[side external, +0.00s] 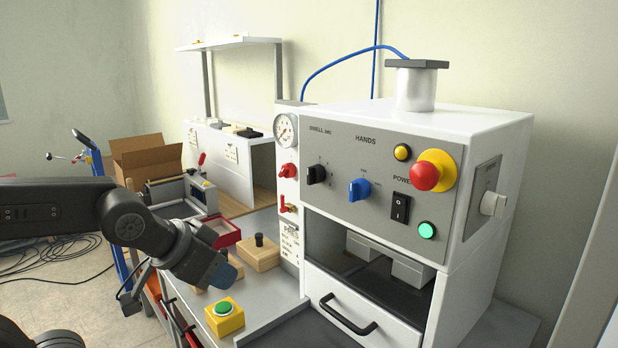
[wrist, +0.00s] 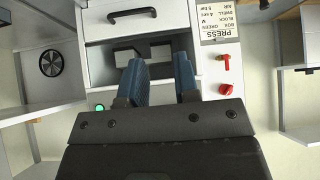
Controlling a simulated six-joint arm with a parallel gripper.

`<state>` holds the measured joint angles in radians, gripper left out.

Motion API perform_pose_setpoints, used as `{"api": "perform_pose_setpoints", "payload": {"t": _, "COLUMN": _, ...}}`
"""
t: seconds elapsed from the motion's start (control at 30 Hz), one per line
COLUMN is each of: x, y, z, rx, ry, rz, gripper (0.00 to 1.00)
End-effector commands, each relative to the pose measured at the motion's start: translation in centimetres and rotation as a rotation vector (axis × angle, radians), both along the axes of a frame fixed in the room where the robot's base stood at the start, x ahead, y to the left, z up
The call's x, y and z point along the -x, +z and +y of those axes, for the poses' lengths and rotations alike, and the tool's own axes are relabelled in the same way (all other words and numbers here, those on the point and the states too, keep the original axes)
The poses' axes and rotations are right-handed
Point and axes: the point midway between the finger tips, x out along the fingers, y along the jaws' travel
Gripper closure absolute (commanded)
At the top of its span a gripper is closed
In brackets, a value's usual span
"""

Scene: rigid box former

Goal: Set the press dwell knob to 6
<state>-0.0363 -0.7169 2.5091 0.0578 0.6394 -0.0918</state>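The press is a white box with a grey front panel (side external: 330,212). The black dwell knob (side external: 316,174), under the "DWELL" lettering, sits at the panel's upper left. The marks around it are too small to read, so its setting cannot be told. In the wrist view the dwell knob is not visible; my gripper covers that part of the panel. My gripper (side external: 228,276) is below and left of the knob, in front of the press and clear of it. In the wrist view its two blue fingers (wrist: 158,60) are apart with nothing between them.
A blue knob (side external: 359,190), a black power switch (side external: 400,208), a lit green button (side external: 427,230) and a red stop button (side external: 425,176) share the panel. Red valves (side external: 288,170) stand left of it. A yellow button box (side external: 224,315) and a wooden block (side external: 259,254) are near my gripper.

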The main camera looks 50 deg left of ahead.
Motion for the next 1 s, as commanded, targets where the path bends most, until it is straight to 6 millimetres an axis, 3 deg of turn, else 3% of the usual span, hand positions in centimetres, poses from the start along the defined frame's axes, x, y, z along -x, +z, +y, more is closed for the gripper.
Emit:
{"api": "perform_pose_setpoints", "payload": {"t": 0.2, "x": -5.6, "y": 3.5, "z": 2.3, "rx": 0.021, "ry": 0.099, "rz": -0.414, "gripper": 0.50}}
{"api": "perform_pose_setpoints", "payload": {"t": 0.37, "x": -7.6, "y": 6.5, "z": 2.8, "rx": 0.062, "ry": 0.099, "rz": -0.674, "gripper": 0.36}}
{"api": "perform_pose_setpoints", "payload": {"t": 0.5, "x": -8.2, "y": 8.2, "z": 2.8, "rx": 0.094, "ry": 0.078, "rz": -0.812, "gripper": 0.36}}
{"api": "perform_pose_setpoints", "payload": {"t": 0.77, "x": -9.2, "y": 8.9, "z": 2.8, "rx": 0.114, "ry": 0.064, "rz": -0.867, "gripper": 0.36}}
{"api": "perform_pose_setpoints", "payload": {"t": 1.0, "x": -12.5, "y": 8.9, "z": 3.0, "rx": 0.113, "ry": 0.065, "rz": -0.865, "gripper": 0.36}}
